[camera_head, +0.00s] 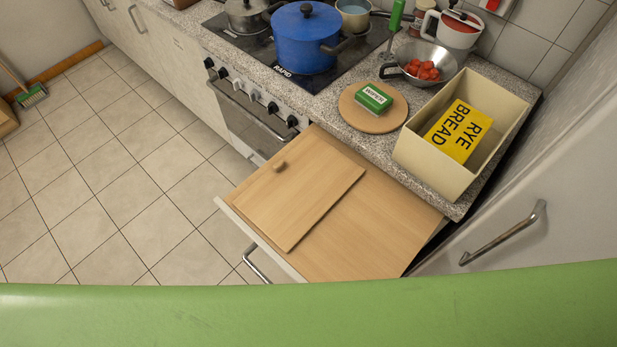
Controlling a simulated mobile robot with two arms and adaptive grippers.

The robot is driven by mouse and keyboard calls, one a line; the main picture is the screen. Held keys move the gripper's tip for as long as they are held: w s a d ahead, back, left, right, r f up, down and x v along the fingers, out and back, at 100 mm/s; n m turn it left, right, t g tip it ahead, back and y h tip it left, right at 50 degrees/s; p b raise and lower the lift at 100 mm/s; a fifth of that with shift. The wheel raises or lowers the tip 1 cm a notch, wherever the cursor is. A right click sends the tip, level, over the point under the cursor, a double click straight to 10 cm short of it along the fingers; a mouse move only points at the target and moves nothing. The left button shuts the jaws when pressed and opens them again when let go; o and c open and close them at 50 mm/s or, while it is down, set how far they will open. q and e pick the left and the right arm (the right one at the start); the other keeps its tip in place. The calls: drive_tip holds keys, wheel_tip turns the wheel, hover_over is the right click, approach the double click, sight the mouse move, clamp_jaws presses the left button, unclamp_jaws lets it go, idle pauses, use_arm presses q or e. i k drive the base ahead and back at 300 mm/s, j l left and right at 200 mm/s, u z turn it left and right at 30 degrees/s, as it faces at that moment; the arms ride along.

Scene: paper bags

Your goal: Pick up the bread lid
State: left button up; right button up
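The bread lid looks to be the flat wooden board (305,200) with a small wooden knob (280,166) near its upper left edge. It lies flat on the wooden surface of a pulled-out drawer (365,233) below the counter. The cream bread box (432,168) stands open on the counter to the right, with a yellow pack marked RYE BREAD (458,131) inside. Neither of my grippers shows in the head view.
A round board (357,119) with a green box (374,98), a metal bowl of red pieces (423,71) and a blue pot (302,40) on the stove stand behind. A fridge handle (503,234) is at right. A green band (300,310) fills the bottom. The left floor is mostly clear.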

sight(285, 202)
drive_tip(key=z, duration=1.2)
drive_tip(key=k+j+u, duration=0.2)
drive_tip(key=u, duration=0.2)
drive_tip(key=k+j+u, duration=0.4)
drive_tip(key=i+l, duration=0.05)
